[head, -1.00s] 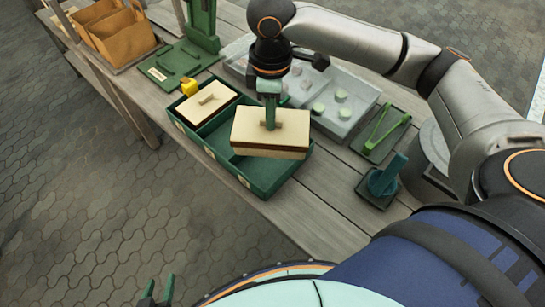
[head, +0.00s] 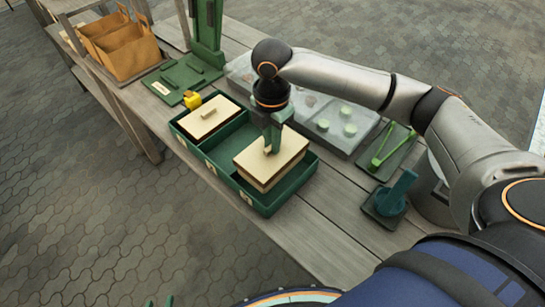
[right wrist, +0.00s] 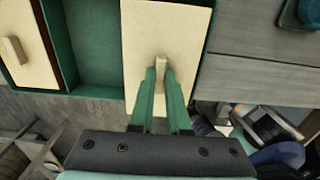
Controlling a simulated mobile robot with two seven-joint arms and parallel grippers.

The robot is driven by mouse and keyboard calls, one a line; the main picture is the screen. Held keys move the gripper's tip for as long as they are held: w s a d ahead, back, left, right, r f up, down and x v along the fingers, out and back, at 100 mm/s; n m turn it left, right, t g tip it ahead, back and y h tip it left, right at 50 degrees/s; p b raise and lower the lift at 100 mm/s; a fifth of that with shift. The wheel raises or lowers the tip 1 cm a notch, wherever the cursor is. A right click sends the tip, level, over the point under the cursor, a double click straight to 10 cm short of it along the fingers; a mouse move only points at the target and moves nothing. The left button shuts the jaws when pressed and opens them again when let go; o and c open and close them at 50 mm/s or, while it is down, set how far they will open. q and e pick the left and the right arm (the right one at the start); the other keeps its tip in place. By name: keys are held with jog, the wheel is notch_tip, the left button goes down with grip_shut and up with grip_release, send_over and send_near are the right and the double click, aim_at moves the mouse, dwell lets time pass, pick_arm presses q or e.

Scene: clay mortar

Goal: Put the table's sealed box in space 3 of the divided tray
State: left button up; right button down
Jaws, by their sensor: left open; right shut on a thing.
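The sealed box (head: 285,158) is cream, with a small lid handle (right wrist: 161,64). My right gripper (head: 269,150) is shut on that handle from above; its green fingers (right wrist: 161,85) also show in the right wrist view. The green divided tray (head: 225,137) stands on the table. The sealed box is at the tray's right-end compartment, its lower part near the tray walls; I cannot tell whether it touches the floor. The middle compartment (right wrist: 92,40) looks empty.
Another cream box (head: 208,122) fills the tray's left compartment. A yellow object (head: 192,99) stands behind it. A clear tray with green discs (head: 348,130), a board with green tongs (head: 390,148) and a teal stand (head: 392,195) are to the right. Brown bins (head: 122,48) are back left.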

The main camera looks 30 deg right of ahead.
aim_at(272, 155)
notch_tip(272, 155, down, 5)
jog(key=shift+r, duration=0.1)
dwell(0.3)
jog(key=c, duration=0.9)
grip_release()
jog(key=shift+f, duration=0.2)
notch_tip(272, 155, up, 12)
jog(key=shift+r+p, duration=0.15)
jog(key=shift+p, duration=0.25)
